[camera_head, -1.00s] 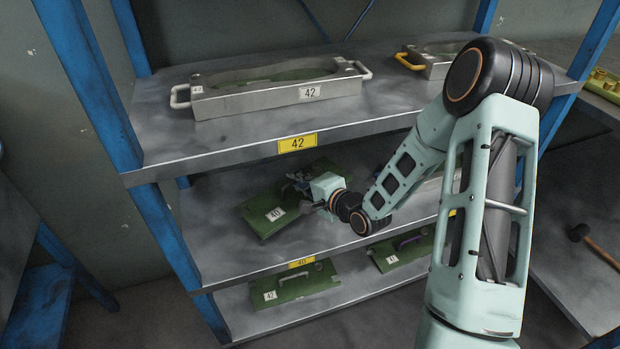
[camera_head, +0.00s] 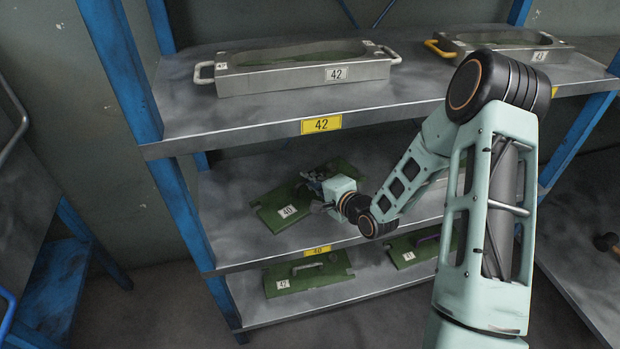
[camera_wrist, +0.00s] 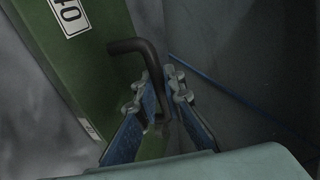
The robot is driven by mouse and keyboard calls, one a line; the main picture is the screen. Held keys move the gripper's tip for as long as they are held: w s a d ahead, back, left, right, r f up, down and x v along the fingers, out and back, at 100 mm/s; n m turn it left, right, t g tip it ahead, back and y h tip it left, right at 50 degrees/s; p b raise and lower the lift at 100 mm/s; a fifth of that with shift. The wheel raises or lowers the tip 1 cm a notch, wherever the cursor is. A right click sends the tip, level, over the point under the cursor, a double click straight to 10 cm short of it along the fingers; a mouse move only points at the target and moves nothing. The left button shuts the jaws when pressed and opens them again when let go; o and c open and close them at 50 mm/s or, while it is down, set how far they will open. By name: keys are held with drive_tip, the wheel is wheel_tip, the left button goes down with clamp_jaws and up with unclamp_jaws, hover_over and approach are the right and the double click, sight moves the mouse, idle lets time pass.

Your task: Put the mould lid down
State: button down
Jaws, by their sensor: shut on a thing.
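The green mould lid marked 40 (camera_head: 276,216) is at the middle shelf (camera_head: 225,239), left of the shelf's centre. It also shows in the wrist view (camera_wrist: 85,60), with its bent dark handle (camera_wrist: 128,46) between my fingers. My gripper (camera_head: 312,180) is shut on this handle; the fingers show close up in the wrist view (camera_wrist: 164,95). The gripper and wrist hide the lid's right part. The lid looks close to the shelf, but I cannot tell whether its whole underside touches.
A metal mould marked 42 (camera_head: 300,80) stands on the top shelf above, with a second mould (camera_head: 500,42) to its right. Green lids marked 42 (camera_head: 312,277) and 41 (camera_head: 420,250) lie on the bottom shelf. A blue upright (camera_head: 122,75) bounds the rack at left.

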drive_tip(key=c, duration=2.4)
unclamp_jaws()
drive_tip(key=o, duration=0.4)
drive_tip(key=shift+c, duration=0.2)
drive_tip(key=shift+r, duration=0.1)
drive_tip(key=shift+s+d+r, duration=0.1)
drive_tip(key=shift+s+d, duration=0.1)
drive_tip(key=p+v, duration=0.3)
drive_tip(key=v, duration=0.8)
drive_tip(key=shift+s+d+r, duration=0.1)
drive_tip(key=shift+s, duration=0.15)
